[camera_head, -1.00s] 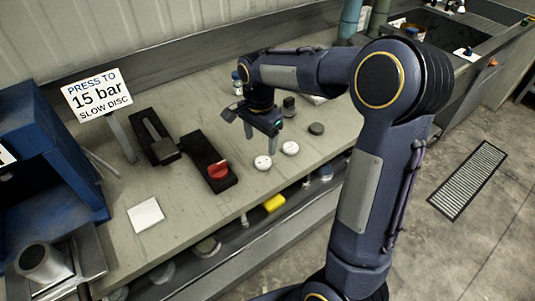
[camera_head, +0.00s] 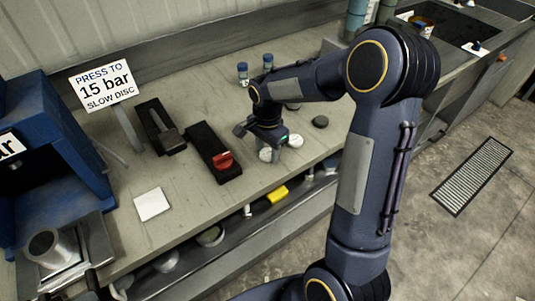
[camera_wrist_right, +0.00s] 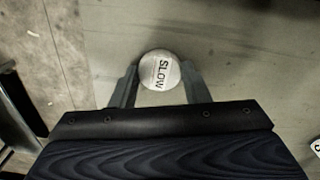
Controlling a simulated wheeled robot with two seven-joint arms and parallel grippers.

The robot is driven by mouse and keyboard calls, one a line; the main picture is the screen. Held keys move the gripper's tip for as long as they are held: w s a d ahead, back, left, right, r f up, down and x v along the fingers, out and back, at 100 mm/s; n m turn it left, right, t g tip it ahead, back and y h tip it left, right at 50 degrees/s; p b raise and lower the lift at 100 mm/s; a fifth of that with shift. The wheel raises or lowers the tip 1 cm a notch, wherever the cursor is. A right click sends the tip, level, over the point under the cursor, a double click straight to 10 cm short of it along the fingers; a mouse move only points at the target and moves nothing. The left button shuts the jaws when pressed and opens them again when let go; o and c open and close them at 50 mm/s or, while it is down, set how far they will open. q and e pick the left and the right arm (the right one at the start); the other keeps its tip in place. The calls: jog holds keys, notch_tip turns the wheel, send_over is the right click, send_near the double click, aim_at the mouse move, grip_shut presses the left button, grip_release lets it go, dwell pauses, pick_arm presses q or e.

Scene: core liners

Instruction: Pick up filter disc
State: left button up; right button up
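A round white filter disc (camera_wrist_right: 156,62) lies on the bench, its label reading "SLOW" in the right wrist view. My right gripper (camera_wrist_right: 160,72) is open, with a finger on each side of this disc and thin gaps showing. In the head view my right gripper (camera_head: 268,146) hangs over the disc (camera_head: 265,155) and partly hides it. A second white disc (camera_head: 295,140) lies just to the right; its edge shows in the wrist view (camera_wrist_right: 316,146). My left gripper cannot be made out.
A dark round piece (camera_head: 320,121) lies right of the discs. A black block with a red knob (camera_head: 222,160) stands to the left. Small blue-capped bottles (camera_head: 243,74) stand behind. The bench front edge is close.

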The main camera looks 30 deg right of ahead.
jog(key=c, duration=0.4)
jog(key=shift+r, duration=0.1)
